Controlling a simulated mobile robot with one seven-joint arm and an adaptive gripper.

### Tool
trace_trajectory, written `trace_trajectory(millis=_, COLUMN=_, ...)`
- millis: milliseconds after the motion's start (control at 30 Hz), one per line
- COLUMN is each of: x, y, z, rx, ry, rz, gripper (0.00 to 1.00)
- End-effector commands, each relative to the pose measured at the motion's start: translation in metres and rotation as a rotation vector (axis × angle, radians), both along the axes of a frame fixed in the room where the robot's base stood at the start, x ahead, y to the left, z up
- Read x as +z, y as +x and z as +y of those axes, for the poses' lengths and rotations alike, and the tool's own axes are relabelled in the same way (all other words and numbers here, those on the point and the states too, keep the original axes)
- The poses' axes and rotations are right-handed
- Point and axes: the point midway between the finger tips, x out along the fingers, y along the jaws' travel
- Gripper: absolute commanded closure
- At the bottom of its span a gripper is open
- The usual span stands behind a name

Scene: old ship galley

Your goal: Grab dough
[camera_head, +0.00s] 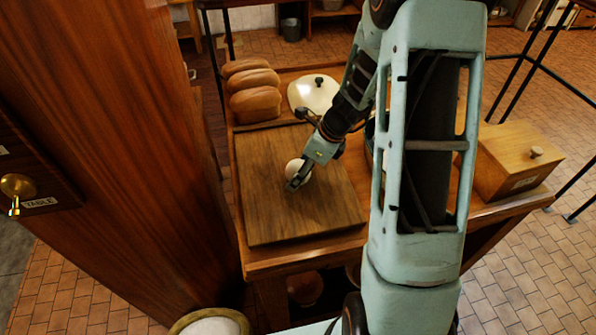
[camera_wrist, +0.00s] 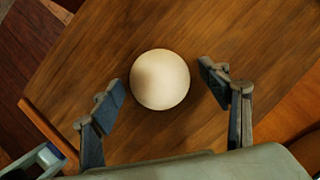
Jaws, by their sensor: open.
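The dough is a pale, smooth, round ball (camera_head: 295,168) lying on a dark wooden cutting board (camera_head: 290,220) on the table. In the wrist view the dough (camera_wrist: 160,80) sits between the two finger pads, with a gap on each side. My gripper (camera_head: 294,186) is low over the board at the dough. In the wrist view my gripper (camera_wrist: 163,92) is open, its fingers apart from the ball. The fingers partly hide the dough in the head view.
Several bread loaves (camera_head: 254,90) and a pale lid (camera_head: 314,94) with a dark knob stand behind the board. A wooden box (camera_head: 512,160) with a knob is at the table's right. A tall wooden panel (camera_head: 110,130) rises on the left. The board's front part is clear.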

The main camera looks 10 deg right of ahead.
Motion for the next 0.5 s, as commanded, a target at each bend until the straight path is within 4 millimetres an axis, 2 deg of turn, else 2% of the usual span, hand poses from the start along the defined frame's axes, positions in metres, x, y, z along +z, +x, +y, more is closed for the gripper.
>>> trace_trajectory(millis=133, x=0.0003, y=0.0001, z=-0.0001, rx=0.0, ry=0.0, rz=0.0, gripper=0.33)
trace_trajectory(millis=500, x=0.0004, y=0.0, z=-0.0001, rx=0.0, ry=0.0, rz=0.0, gripper=0.73)
